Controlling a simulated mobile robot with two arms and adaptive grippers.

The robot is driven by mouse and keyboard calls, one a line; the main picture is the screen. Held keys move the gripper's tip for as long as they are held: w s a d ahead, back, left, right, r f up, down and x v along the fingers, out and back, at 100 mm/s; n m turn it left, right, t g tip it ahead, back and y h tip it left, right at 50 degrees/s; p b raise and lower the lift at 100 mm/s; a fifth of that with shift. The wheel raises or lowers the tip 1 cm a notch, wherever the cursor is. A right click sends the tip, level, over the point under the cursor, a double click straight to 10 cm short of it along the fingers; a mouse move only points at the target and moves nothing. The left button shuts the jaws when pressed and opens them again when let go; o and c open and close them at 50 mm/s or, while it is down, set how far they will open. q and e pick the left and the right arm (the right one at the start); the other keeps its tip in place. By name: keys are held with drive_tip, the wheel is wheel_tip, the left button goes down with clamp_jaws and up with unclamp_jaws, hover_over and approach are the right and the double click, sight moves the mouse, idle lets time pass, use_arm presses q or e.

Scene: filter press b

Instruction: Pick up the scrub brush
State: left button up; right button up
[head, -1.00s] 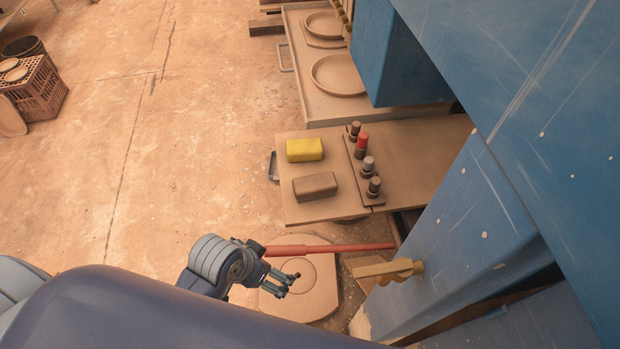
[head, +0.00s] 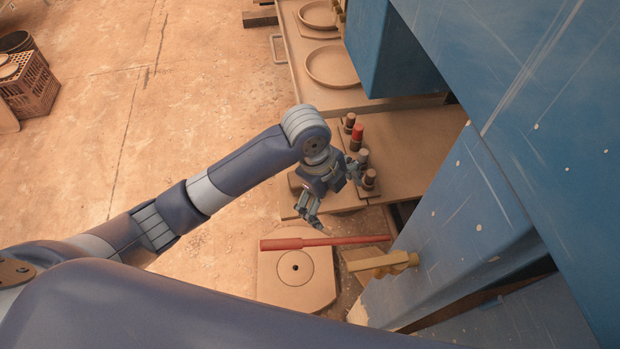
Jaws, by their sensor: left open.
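My left gripper (head: 332,198) is open, over the near part of the wooden work board (head: 405,143). A brown block, which looks like the scrub brush (head: 295,183), lies on that board and is mostly hidden behind the gripper; only a bit of its left end shows. The gap between them is hard to judge, and I cannot tell whether they touch. My right gripper is not in view.
Several dark and red knobs (head: 357,137) stand in a row just right of the gripper. A red bar (head: 325,242) lies below, over a pale plate with a hole (head: 270,285). Blue machine panels (head: 465,215) close off the right. The floor at left is open.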

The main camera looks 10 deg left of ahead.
use_arm(q)
drive_tip(key=w+a+r+m+y, duration=0.3)
drive_tip(key=w+a+r+m, duration=0.3)
drive_tip(key=w+a, duration=0.1)
drive_tip(key=shift+g, duration=0.4)
drive_tip(key=f, duration=0.5)
drive_tip(key=shift+w, duration=0.2)
wheel_tip(320, 180, down, 4)
drive_tip(key=shift+w+p, duration=0.1)
drive_tip(key=shift+p, duration=0.7)
drive_tip(key=shift+f, duration=0.65)
drive_tip(key=c, duration=0.9)
drive_tip(key=shift+w+r, duration=0.1)
drive_tip(key=shift+r, duration=0.05)
drive_tip(key=shift+c, duration=0.2)
drive_tip(key=shift+r, duration=0.6)
drive_tip(key=shift+s+r+b, duration=0.25)
drive_tip(key=shift+r, duration=0.25)
drive_tip(key=shift+s+r+b, duration=0.2)
drive_tip(key=shift+r+b, duration=0.05)
drive_tip(key=shift+r, duration=0.25)
drive_tip(key=s+d+r+b, duration=0.1)
drive_tip(key=s, duration=1.4)
drive_tip(key=shift+d+r, duration=0.2)
drive_tip(key=shift+r, duration=0.1)
